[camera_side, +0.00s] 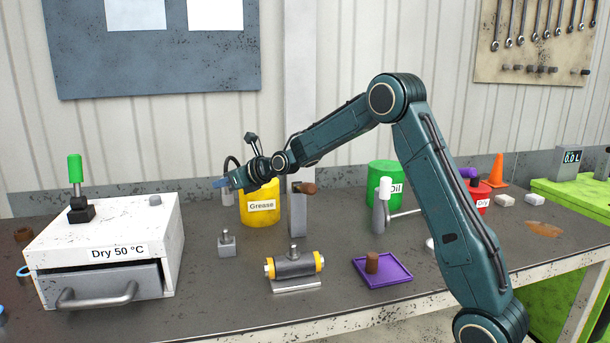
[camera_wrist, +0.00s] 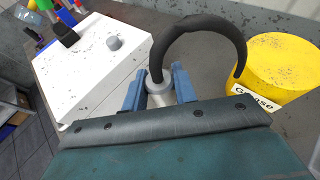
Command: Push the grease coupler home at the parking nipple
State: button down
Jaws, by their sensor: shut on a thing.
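My gripper (camera_side: 222,184) is shut on the grease coupler, a grey metal cylinder (camera_side: 228,198), in the air beside the yellow grease bucket (camera_side: 260,205). In the wrist view the blue fingers of my gripper (camera_wrist: 158,90) stand on both sides of the coupler (camera_wrist: 158,97), and a black hose (camera_wrist: 205,22) arches from its top toward the bucket. A small grey block with a stub on top (camera_side: 227,245), seemingly the parking nipple, stands on the bench below the gripper in the side view. The coupler is apart from it. I cannot make out this block in the wrist view.
A white drying box (camera_side: 110,235) with a green-topped lever (camera_side: 75,172) stands at left. An axle piece with yellow ends (camera_side: 293,266) and a purple tray (camera_side: 382,270) lie in front. A grey upright post (camera_side: 298,212) stands right of the bucket.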

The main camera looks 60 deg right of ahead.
jog(key=shift+w+a+f, duration=0.2)
jog(key=shift+w+f, duration=0.05)
jog(key=shift+w, duration=0.15)
jog(key=shift+w+a+f, duration=0.15)
jog(key=shift+w+f, duration=0.05)
jog(key=shift+w, duration=0.2)
jog(key=shift+f, duration=0.25)
send_over(226, 230)
jog(key=shift+w+d+f, duration=0.1)
jog(key=shift+f, duration=1.2)
jog(key=shift+w+f, duration=0.1)
jog(key=shift+f, duration=1.2)
jog(key=shift+f, duration=2.35)
jog(key=c, duration=1)
grip_release()
jog(key=shift+c, duration=0.2)
jog(key=shift+s+r, duration=0.1)
jog(key=v, duration=1.3)
jog(key=shift+s+a, duration=0.25)
